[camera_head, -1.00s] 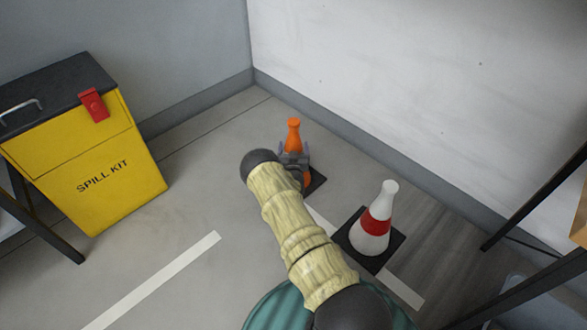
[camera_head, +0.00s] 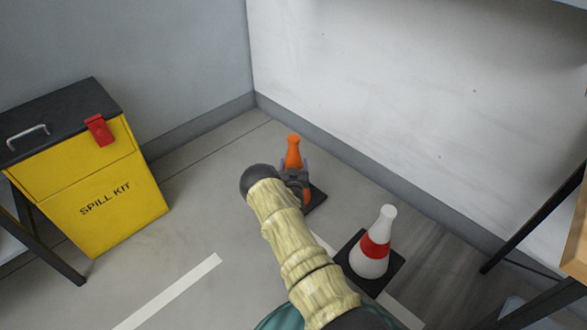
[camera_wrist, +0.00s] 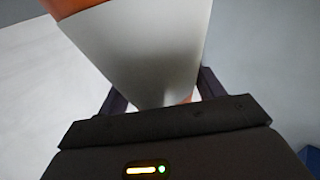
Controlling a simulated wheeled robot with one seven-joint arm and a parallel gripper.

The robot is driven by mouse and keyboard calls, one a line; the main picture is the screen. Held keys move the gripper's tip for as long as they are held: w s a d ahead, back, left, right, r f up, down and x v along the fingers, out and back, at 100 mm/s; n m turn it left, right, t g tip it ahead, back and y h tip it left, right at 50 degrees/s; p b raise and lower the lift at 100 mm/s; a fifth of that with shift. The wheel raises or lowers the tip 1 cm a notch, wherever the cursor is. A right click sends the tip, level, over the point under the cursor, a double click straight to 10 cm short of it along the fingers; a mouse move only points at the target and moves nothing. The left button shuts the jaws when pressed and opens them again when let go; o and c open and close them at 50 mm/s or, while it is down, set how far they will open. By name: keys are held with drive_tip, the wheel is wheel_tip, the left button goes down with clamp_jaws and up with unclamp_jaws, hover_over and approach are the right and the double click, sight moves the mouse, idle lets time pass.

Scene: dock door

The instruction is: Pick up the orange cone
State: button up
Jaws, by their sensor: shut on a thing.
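The orange cone (camera_head: 293,152) stands upright on its dark square base near the room's corner; my arm hides part of its lower body. My gripper (camera_head: 297,176) is shut on the cone around its middle. In the wrist view the cone (camera_wrist: 145,50) fills the space between the two fingers (camera_wrist: 160,98), with a pale band and orange above it. The base looks to be at floor level; I cannot tell whether it touches the floor.
A white cone with a red band (camera_head: 376,245) stands on a black base just right of my arm. A yellow spill kit bin (camera_head: 105,190) stands at the left. Walls meet behind the orange cone. Dark shelf legs (camera_head: 535,222) are at the right. Floor left of my arm is clear.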

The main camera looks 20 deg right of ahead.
sight(294, 156)
wheel_tip(294, 156, up, 6)
drive_tip(key=p, duration=0.2)
drive_tip(key=shift+r+p, duration=0.2)
drive_tip(key=shift+p, duration=0.2)
